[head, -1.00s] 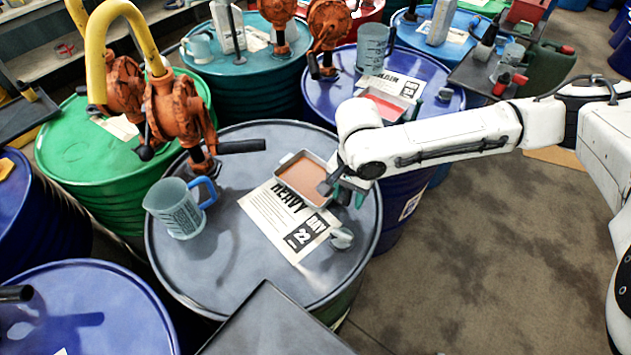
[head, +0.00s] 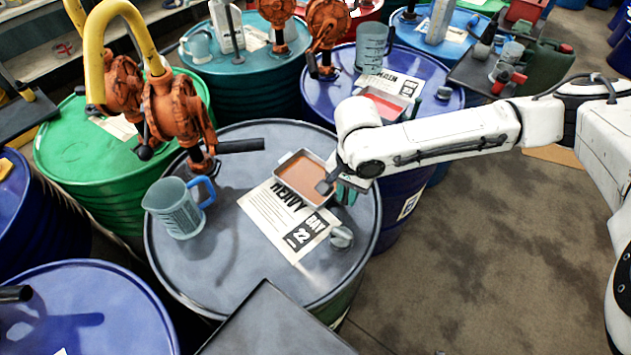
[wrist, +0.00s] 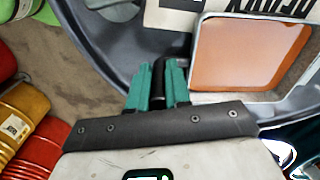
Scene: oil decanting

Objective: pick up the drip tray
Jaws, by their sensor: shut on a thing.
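The drip tray (head: 291,194) is a shallow, light-metal rectangular tray with orange-brown contents. It is over the grey drum top, at the upper edge of a printed sheet; I cannot tell whether it touches the drum. In the wrist view the tray (wrist: 196,60) is at the upper right. My gripper (head: 338,186) is at the tray's right side in the head view. In the wrist view its green fingers (wrist: 158,85) are closed around a narrow dark piece beside the tray's corner, seemingly its handle.
The grey drum (head: 225,275) also carries a clear jug (head: 175,212) with a blue handle, the sheet (head: 280,225), a grey cap (head: 341,237) and an orange hand pump (head: 178,110). A dark panel (head: 270,325) stands in front. Other drums crowd behind and left.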

